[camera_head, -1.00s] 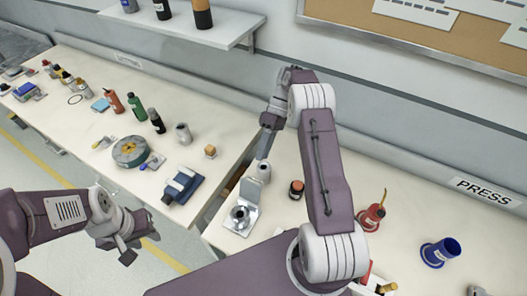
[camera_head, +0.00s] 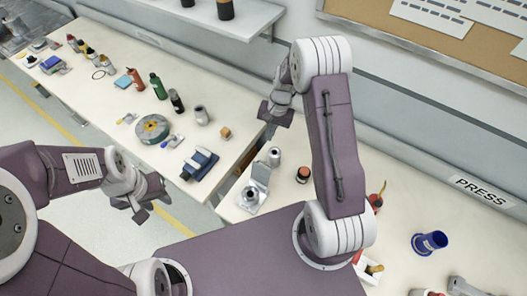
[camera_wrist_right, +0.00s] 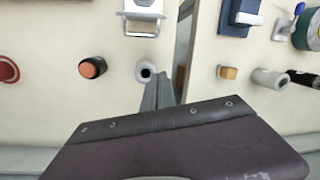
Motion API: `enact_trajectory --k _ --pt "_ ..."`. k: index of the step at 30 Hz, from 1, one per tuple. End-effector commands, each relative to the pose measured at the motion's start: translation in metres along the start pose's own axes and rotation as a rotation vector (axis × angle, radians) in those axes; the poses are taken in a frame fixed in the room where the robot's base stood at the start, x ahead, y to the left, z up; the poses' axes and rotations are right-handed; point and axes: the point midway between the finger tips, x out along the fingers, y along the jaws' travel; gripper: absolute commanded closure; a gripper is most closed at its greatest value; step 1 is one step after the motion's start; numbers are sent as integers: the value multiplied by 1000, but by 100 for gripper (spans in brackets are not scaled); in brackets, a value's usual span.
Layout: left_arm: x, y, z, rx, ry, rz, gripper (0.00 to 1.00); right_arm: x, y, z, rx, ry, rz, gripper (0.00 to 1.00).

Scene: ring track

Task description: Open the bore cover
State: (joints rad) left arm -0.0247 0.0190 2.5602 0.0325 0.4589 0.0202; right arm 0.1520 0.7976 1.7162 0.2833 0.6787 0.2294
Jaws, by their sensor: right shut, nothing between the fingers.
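The bore fixture (camera_head: 244,207) is a grey metal block on the press bench, with a round bore in its top. Its flat grey cover (camera_head: 261,173) stands raised at the far side, leaving the bore exposed. Part of the fixture shows at the top of the right wrist view (camera_wrist_right: 140,16). My right gripper (camera_head: 277,116) is beyond the fixture, apart from it, shut and empty; its fingers show in the wrist view (camera_wrist_right: 158,92). My left gripper (camera_head: 148,203) hangs left of the bench over the floor, empty; its finger gap is unclear.
A grey cylinder (camera_head: 273,157) and a dark jar with an orange top (camera_head: 303,174) stand near the fixture. A blue clamp-like block (camera_head: 200,164) lies on the left bench. A gap (camera_head: 238,172) separates the benches. A blue cup (camera_head: 428,243) stands right.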

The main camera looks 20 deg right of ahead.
Motion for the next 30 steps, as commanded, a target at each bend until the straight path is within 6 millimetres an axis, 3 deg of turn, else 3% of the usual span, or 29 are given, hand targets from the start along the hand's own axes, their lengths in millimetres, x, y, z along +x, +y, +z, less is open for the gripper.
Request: enact_trajectory --k 13,16,21,30 --pt "-21 0 -2 0 0 0 64 91 0 2 0 -5 2 100" --pt "-34 1 -4 0 0 0 64 82 -1 17 -1 -4 1 100" --pt "-40 1 -4 0 1 0 64 79 0 34 -1 -3 0 100" --pt "-40 1 -4 0 0 0 64 80 0 38 0 -1 0 100"
